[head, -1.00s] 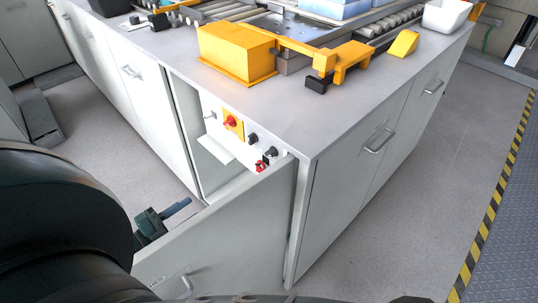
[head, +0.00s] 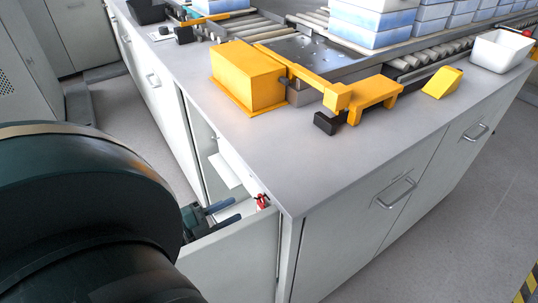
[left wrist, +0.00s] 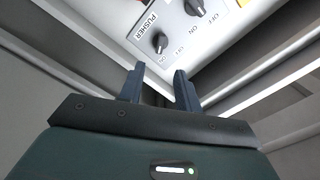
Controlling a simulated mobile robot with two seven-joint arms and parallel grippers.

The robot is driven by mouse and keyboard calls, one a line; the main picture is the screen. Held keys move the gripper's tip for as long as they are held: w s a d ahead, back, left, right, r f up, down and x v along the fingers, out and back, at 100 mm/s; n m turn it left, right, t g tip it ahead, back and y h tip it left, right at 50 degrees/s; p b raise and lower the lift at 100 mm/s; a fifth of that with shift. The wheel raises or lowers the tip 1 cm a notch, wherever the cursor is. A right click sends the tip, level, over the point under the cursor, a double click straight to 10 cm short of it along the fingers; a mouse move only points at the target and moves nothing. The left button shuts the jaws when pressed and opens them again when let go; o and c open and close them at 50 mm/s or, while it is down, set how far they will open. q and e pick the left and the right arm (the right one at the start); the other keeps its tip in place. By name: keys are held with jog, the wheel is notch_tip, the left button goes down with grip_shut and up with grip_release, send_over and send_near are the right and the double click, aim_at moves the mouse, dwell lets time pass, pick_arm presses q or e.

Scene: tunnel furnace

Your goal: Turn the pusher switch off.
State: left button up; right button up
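In the left wrist view the black pusher switch (left wrist: 160,43) sits on a white panel (left wrist: 130,18), beside the printed word PUSHER and ON and OFF marks. Its pale mark seems to face ON, but it is small. My left gripper (left wrist: 159,86) is open and empty, its two blue-grey fingers just short of the knob and apart from it. In the head view my left gripper (head: 212,217) is inside the open cabinet corner, and the counter edge hides the pusher switch. My right gripper is not in view.
A second black knob (left wrist: 195,7) is beside the pusher switch. A red part (head: 262,201) shows by the open cabinet door (head: 238,262). The grey counter (head: 255,140) overhangs the panel and carries a yellow box (head: 247,76) and a yellow pusher arm (head: 362,97).

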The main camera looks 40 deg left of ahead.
pick_arm(q)
jog(key=b+x, duration=0.2)
jog(key=x, duration=0.9)
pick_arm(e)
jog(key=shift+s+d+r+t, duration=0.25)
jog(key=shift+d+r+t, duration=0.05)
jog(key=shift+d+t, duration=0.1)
pick_arm(q)
jog(key=shift+c, duration=0.3)
jog(key=shift+f, duration=0.1)
jog(key=c, duration=0.5)
